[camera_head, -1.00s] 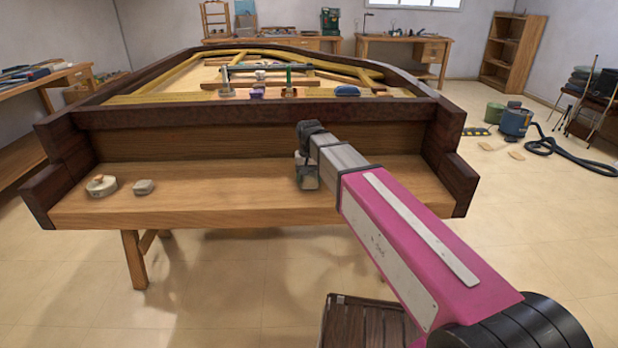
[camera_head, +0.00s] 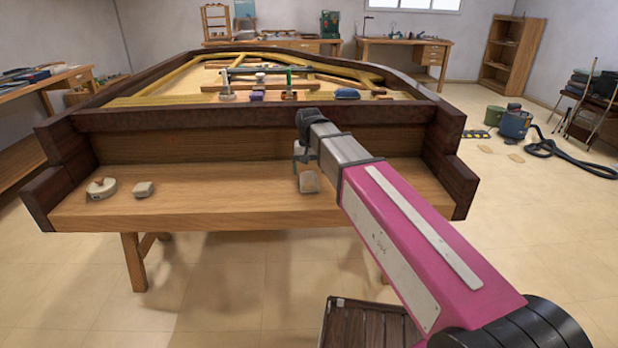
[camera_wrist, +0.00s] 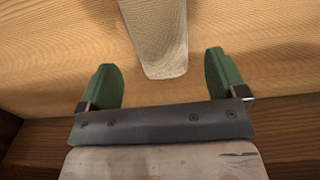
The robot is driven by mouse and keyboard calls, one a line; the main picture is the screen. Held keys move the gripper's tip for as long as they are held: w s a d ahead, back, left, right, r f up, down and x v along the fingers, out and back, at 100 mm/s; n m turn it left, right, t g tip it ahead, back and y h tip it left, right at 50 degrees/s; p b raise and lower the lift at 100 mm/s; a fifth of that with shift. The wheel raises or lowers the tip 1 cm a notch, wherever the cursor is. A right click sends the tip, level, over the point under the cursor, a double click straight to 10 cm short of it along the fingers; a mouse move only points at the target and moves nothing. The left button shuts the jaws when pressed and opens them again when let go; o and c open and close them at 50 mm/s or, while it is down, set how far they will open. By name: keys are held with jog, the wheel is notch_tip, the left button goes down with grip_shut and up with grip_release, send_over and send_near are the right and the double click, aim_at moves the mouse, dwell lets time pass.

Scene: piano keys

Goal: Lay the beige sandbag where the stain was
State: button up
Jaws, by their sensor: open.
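The beige sandbag (camera_head: 309,183) rests on the bare wooden shelf at the front of the piano case, right of the middle. In the wrist view the pale woven bag (camera_wrist: 157,40) lies past the fingertips, between their lines and apart from both. My gripper (camera_head: 304,162) is just above and behind the bag in the head view, partly hidden by my own arm. No stain shows on the visible wood.
A round pale object (camera_head: 101,188) and a small beige-grey block (camera_head: 143,189) sit at the shelf's left. The dark front rail (camera_head: 200,118) stands behind the shelf, and dark side blocks close both ends. The shelf's middle is clear. A slatted dark seat (camera_head: 365,325) is below.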

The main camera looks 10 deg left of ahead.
aim_at(309, 175)
notch_tip(309, 175, up, 7)
dwell(0.4)
